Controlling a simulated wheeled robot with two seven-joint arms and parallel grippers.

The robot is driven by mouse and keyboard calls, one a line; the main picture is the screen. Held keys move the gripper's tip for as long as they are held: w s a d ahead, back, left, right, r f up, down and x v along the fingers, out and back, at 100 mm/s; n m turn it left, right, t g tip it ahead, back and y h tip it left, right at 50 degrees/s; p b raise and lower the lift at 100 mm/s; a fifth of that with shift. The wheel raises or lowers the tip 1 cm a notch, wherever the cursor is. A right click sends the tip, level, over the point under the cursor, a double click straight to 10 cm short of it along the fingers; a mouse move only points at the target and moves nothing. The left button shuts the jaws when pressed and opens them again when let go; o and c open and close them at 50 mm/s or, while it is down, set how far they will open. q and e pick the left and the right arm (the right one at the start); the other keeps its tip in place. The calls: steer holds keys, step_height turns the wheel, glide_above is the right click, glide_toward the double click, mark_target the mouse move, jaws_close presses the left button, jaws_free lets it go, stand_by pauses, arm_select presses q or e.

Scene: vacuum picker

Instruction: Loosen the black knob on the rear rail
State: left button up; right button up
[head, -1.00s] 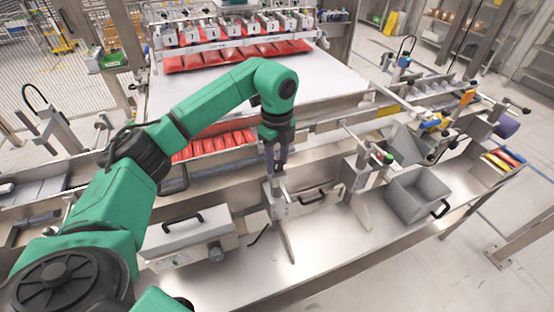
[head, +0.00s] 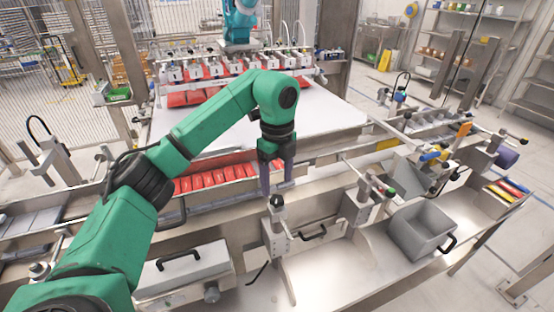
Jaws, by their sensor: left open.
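A small black knob (head: 277,201) tops an upright grey metal bracket (head: 276,240) on the rail in the middle of the head view. My left gripper (head: 276,191) points down just above this knob. Its two purple-grey fingers are apart, with the knob below and between them in the picture. I cannot tell whether the fingertips touch the knob. My right gripper is not in view.
A grey open bin (head: 421,232) stands at the right, and a metal box with a black handle (head: 182,270) at the lower left. A teal picker arm (head: 240,22) hangs over the row of numbered suction heads (head: 255,66).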

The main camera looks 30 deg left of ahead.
mark_target(277, 198)
arm_select(q)
step_height(277, 198, up, 9)
steer(key=p, duration=0.2)
steer(key=shift+r+p, duration=0.2)
steer(key=shift+p, duration=0.1)
